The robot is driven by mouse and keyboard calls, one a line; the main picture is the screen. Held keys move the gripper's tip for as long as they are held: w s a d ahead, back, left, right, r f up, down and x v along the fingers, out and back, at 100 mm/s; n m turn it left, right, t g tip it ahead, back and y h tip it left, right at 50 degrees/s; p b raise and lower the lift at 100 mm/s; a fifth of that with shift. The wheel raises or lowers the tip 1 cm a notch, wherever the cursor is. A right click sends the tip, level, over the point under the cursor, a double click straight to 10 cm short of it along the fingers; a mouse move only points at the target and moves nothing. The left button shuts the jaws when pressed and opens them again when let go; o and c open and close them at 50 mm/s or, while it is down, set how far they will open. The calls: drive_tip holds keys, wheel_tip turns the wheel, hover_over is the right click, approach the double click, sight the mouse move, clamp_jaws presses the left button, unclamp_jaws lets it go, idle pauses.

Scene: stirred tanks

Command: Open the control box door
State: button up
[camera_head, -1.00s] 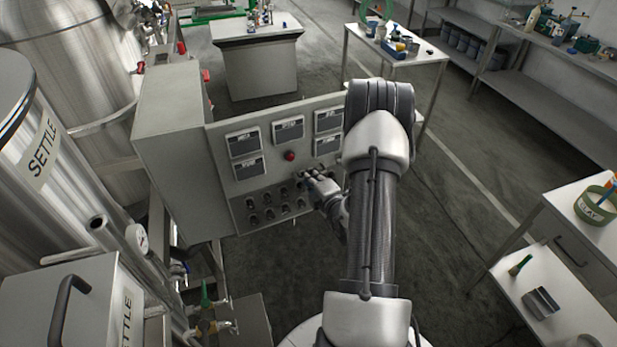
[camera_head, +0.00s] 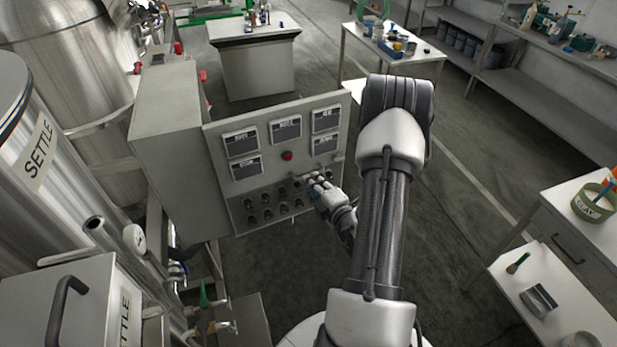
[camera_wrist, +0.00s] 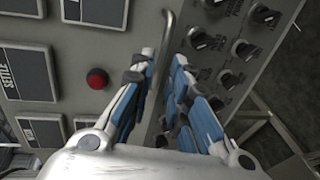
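The control box (camera_head: 165,150) is a grey cabinet at left centre in the head view. Its door (camera_head: 225,193) is a panel with labelled plates, a red button (camera_head: 287,155) and rows of dark knobs. The door stands out to the right of the cabinet, with floor showing behind its top edge, so it looks swung open. My gripper (camera_head: 312,184) is in front of the door's lower right part. In the wrist view my gripper (camera_wrist: 164,58) has its blue-and-white fingers apart, with the grey bar handle (camera_wrist: 168,30) running between them. Contact with the handle cannot be told.
A steel tank marked SETTLE (camera_head: 35,150) and pipes stand left of the cabinet. A grey box with a black handle (camera_head: 85,300) is at the lower left. A white table (camera_head: 575,215) stands at right. Dark floor (camera_head: 470,200) lies free between.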

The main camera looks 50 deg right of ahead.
drive_tip(key=v, duration=0.7)
drive_tip(key=shift+s, duration=0.1)
